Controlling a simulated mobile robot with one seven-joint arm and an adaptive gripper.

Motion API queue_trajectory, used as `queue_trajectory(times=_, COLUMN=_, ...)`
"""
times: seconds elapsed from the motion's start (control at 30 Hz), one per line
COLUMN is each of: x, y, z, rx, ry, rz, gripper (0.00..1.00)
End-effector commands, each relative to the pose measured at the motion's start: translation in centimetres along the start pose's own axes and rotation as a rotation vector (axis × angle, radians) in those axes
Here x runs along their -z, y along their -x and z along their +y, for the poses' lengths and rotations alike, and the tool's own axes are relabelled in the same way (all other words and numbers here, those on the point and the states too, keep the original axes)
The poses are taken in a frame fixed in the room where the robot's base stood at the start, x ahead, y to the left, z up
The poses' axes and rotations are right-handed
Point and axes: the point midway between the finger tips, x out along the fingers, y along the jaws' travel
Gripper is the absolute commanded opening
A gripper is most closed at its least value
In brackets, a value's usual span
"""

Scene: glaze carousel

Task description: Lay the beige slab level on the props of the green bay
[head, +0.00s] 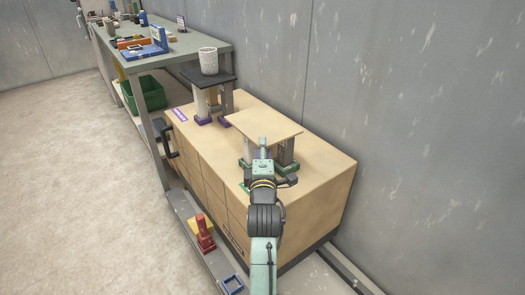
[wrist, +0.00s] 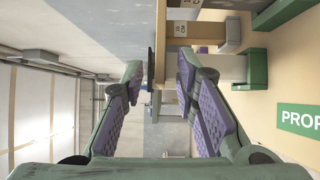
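In the wrist view the slab shows edge-on as a thin strip (wrist: 159,45). I cannot tell whether it touches every prop; the far props are partly hidden beneath it. My gripper (head: 264,150) is at the slab's near edge. In the wrist view my gripper (wrist: 159,65) is open, its purple-padded fingers on either side of the slab's line with gaps showing.
Behind stands the purple bay, with a dark slab (head: 208,76) on props and a white cup (head: 208,61) on top. A grey workbench (head: 185,46) with tools and a green bin (head: 150,93) are at the left. A wall stands close on the right.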

Motion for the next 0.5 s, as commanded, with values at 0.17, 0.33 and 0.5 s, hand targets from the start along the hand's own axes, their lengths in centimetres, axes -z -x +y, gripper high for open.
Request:
queue_trajectory(times=0.17, x=0.0, y=0.5, z=0.3, rx=0.0, ry=0.0, rz=0.0, gripper=0.27)
queue_trajectory(times=0.33, x=0.0, y=3.6, z=0.1, rx=0.001, ry=0.0, rz=0.0, gripper=0.27)
queue_trajectory(times=0.5, x=0.0, y=7.8, z=0.0, rx=0.002, ry=0.001, rz=0.0, gripper=0.27)
